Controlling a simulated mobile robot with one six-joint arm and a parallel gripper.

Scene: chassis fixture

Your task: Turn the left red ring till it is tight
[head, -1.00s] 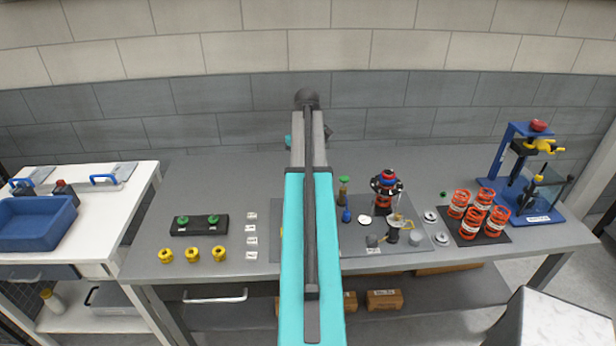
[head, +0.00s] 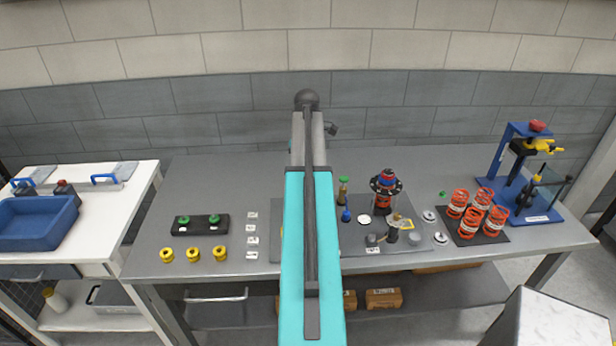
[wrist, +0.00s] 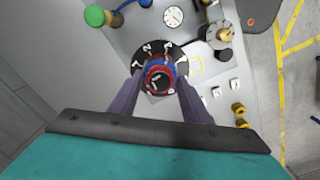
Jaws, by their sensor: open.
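In the wrist view a red ring (wrist: 159,80) with a dark centre sits with a blue ring (wrist: 160,66) on a black dial with white numbers (wrist: 143,56). My gripper (wrist: 160,84) is open, its two dark fingers on either side of the red ring. I cannot tell whether they touch it. In the head view my arm hides this left ring and my gripper. A similar unit, with red and blue parts and a black numbered disc (head: 373,187), stands on the bench to the right of my arm.
A green-capped bottle (wrist: 94,15), a white round gauge (wrist: 173,16) and a brass-topped part (wrist: 222,32) stand near the dial. Yellow knobs (head: 193,254) and white cards (head: 252,228) lie left of my arm.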

